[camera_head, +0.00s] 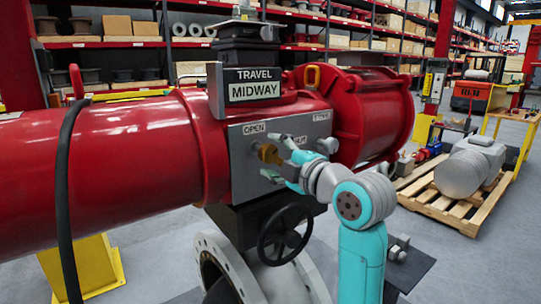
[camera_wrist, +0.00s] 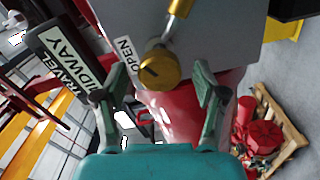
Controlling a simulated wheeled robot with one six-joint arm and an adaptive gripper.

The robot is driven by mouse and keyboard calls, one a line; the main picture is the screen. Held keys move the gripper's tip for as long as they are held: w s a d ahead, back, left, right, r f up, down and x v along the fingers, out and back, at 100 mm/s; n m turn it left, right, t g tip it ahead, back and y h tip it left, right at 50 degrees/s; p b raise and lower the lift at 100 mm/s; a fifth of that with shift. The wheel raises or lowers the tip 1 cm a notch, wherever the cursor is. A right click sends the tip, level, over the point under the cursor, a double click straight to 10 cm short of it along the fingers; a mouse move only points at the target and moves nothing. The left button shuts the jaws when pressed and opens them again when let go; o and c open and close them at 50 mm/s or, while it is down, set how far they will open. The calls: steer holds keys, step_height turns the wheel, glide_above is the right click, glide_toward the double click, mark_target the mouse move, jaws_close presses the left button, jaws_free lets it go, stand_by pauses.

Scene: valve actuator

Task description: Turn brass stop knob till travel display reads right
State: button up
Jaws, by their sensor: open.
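The travel display (camera_head: 254,86) on top of the red actuator reads MIDWAY; it also shows tilted at the left of the wrist view (camera_wrist: 62,55). The brass stop knob (camera_head: 267,153) sits on the grey panel (camera_head: 247,175), below the OPEN label. In the wrist view the brass knob (camera_wrist: 158,69) shows a dark slot on its face and lies ahead of and between my fingers. My gripper (camera_wrist: 160,95) is open, with one finger on each side of the knob's line. In the head view my gripper (camera_head: 281,160) is at the panel, partly overlapping the knob's surroundings. Contact cannot be told.
A second brass part (camera_wrist: 179,8) sits on the panel near the knob. A black handwheel (camera_head: 285,234) is below the panel. A pallet with a grey motor (camera_head: 470,167) stands at the right. Shelves (camera_head: 190,40) line the back.

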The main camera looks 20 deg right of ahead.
steer(key=v, duration=1)
steer(key=shift+s, duration=0.35)
steer(key=shift+d, duration=0.1)
